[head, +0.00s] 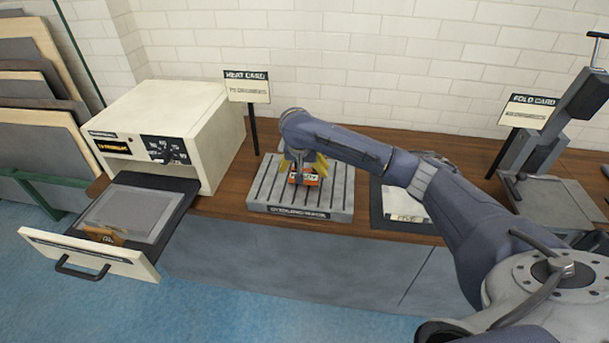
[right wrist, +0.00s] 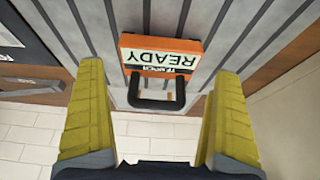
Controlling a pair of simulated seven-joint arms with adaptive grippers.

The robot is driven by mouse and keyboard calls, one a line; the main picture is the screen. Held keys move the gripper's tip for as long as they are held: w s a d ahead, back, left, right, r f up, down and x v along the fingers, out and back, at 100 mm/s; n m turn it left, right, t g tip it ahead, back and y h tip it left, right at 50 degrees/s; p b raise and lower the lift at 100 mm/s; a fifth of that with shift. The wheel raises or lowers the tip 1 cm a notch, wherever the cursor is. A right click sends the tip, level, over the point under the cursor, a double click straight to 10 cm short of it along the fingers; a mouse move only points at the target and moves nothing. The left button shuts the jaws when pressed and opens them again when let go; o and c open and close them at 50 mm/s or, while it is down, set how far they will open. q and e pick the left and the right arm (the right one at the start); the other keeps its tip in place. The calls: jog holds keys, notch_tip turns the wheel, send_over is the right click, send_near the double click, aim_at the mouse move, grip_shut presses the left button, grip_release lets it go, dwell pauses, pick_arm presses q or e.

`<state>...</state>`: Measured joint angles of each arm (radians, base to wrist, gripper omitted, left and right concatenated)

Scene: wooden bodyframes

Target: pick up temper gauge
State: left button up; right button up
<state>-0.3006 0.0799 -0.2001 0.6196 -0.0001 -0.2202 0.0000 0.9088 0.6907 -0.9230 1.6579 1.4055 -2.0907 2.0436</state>
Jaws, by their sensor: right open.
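The temper gauge (head: 306,177) is a small orange block with a dark-and-white label on the grey slatted rack. In the right wrist view the block (right wrist: 160,57) reads "READY" and has a dark loop handle (right wrist: 157,95) pointing toward me. My right gripper (head: 303,162) reaches down over it from the right. In the right wrist view its yellow fingers (right wrist: 157,110) are open on either side of the handle, with clear gaps to both sides. The gauge rests on the slats, partly hidden by the gripper in the head view. My left gripper is not in view.
The slatted rack (head: 340,210) sits on the wooden counter (head: 232,190). Left of it is a cream oven (head: 160,125) with an open drawer (head: 88,257). A "HEAT CARD" sign (head: 247,87) stands behind. Right are a dark mat (head: 385,222) and a lever machine (head: 550,160).

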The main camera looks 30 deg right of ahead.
aim_at(305, 173)
jog(key=shift+x, duration=2.2)
jog(key=shift+s, duration=0.1)
jog(key=c, duration=1.1)
